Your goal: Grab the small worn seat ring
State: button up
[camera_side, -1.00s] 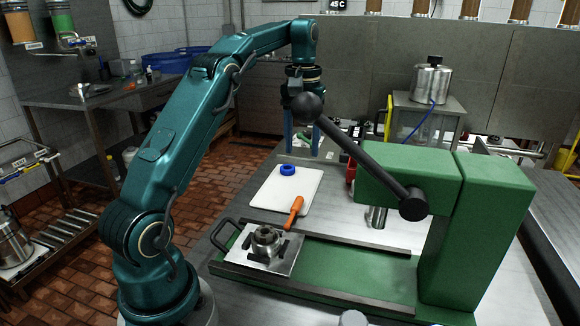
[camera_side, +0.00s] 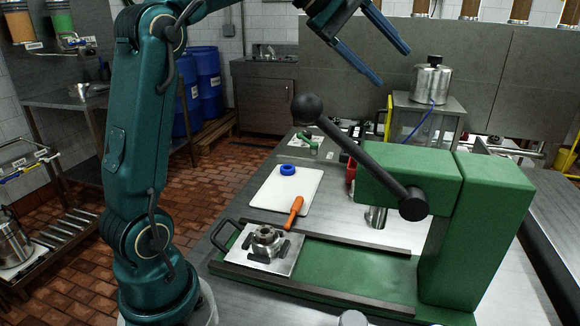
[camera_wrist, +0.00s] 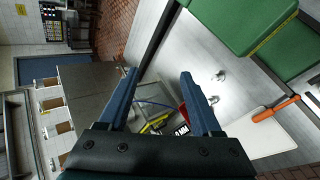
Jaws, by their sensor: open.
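My gripper (camera_side: 391,65) is open and empty, raised high above the back of the bench, its blue fingers pointing down and right. In the wrist view its two fingers (camera_wrist: 158,75) stand apart with nothing between them. A blue ring (camera_side: 288,169) lies flat on a white board (camera_side: 310,187), well below and left of my gripper. A metal valve part (camera_side: 266,239) sits on a square plate on the green press bed. I cannot tell which thing is the small worn seat ring. The blue ring is not visible in the wrist view.
A green press (camera_side: 488,225) with a long black ball-ended lever (camera_side: 350,145) stands at the right. An orange-handled tool (camera_side: 294,209) lies across the board's edge. A green item (camera_side: 308,141) lies at the back of the bench. A metal pot (camera_side: 431,80) stands on a back stand.

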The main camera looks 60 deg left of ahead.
jog(key=s+d+r+n+t+h, duration=0.2)
jog(key=s+d+r, duration=0.1)
jog(key=d+r, duration=0.3)
jog(key=s+d+r+n+t+h, duration=0.2)
jog(key=s+d+r+t, duration=0.15)
jog(key=r, duration=0.35)
jog(key=s+d+f+m+g+y, duration=0.1)
jog(key=s+d+f+m+g, duration=0.25)
jog(key=f+m, duration=0.3)
jog(key=s+d+f+m+g+y, duration=0.1)
jog(key=s+d+f+m+g, duration=0.2)
jog(key=f+m+g, duration=0.35)
jog(key=s+d+f+m+g, duration=0.3)
jog(key=d+f+m, duration=0.1)
jog(key=f, duration=0.4)
jog(key=m+t+y, duration=0.2)
jog(key=m+y, duration=1.7)
jog(key=m, duration=0.3)
send_near(268, 230)
jog(key=shift+s+a+f, duration=0.2)
jog(key=shift+a, duration=0.35)
jog(key=shift+s+a+f, duration=0.2)
jog(key=shift+a, duration=0.35)
jog(key=shift+w+a+f+m+t, duration=0.15)
jog(key=shift+w+a+m+t, duration=0.05)
jog(key=shift+m+t, duration=0.25)
jog(key=shift+w+a+f+m+t, duration=0.1)
jog(key=shift+w+a+m+t, duration=0.15)
jog(key=shift+m, duration=0.3)
jog(key=shift+x, duration=2.35)
